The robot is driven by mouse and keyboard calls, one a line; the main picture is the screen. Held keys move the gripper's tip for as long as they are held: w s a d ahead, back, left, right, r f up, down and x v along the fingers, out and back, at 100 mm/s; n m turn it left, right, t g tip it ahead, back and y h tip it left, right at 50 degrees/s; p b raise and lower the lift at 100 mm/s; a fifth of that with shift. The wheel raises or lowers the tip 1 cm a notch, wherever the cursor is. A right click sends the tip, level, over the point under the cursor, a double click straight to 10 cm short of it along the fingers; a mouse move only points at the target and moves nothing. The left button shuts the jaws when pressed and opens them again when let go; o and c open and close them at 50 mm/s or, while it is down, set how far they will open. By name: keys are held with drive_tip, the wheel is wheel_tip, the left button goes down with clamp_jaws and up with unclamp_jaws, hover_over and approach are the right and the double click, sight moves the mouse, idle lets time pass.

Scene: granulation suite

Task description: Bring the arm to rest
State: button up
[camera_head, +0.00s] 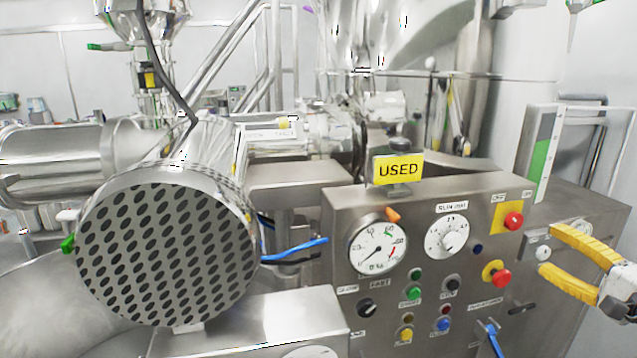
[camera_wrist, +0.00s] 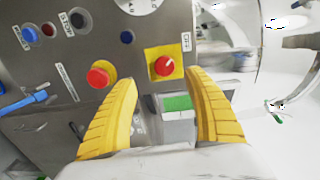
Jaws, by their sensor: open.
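My gripper (camera_head: 546,250) has yellow ribbed fingers and shows at the right edge of the head view, in front of the right part of the steel control panel (camera_head: 460,205). In the wrist view my gripper (camera_wrist: 168,90) is open, its two fingers spread with nothing between them. Beyond the fingertips is the red rotary switch on a yellow plate (camera_wrist: 164,66); it also shows in the head view (camera_head: 513,220). A red mushroom button (camera_wrist: 101,74) lies left of the left finger. I cannot tell whether a finger touches the panel.
The panel carries a pressure gauge (camera_head: 378,247), a dial (camera_head: 447,235) and a blue handle (camera_head: 492,338). A perforated steel cylinder (camera_head: 168,254) is at left. A green level indicator (camera_head: 541,157) rises behind the panel. The wall side at right looks open.

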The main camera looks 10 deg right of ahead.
drive_tip(key=w+a+f+n+g+y+b, duration=0.1)
drive_tip(key=a+f+n+g+b, duration=0.15)
drive_tip(key=a+f, duration=0.6)
drive_tip(key=w+a+f+n+g+y+b, duration=0.1)
drive_tip(key=w+a+f+n+g+y, duration=0.2)
drive_tip(key=a, duration=1.1)
drive_tip(key=s+a+f+n+g+h+b, duration=0.3)
drive_tip(key=s+a+f+n+g+h, duration=0.2)
drive_tip(key=s+a+f+n, duration=0.4)
drive_tip(key=shift+s+a+f+n+h+b, duration=0.35)
drive_tip(key=shift+s+a+n, duration=0.7)
drive_tip(key=shift+s+a, duration=0.7)
drive_tip(key=shift+s+d+r, duration=0.1)
drive_tip(key=shift+s+d, duration=0.1)
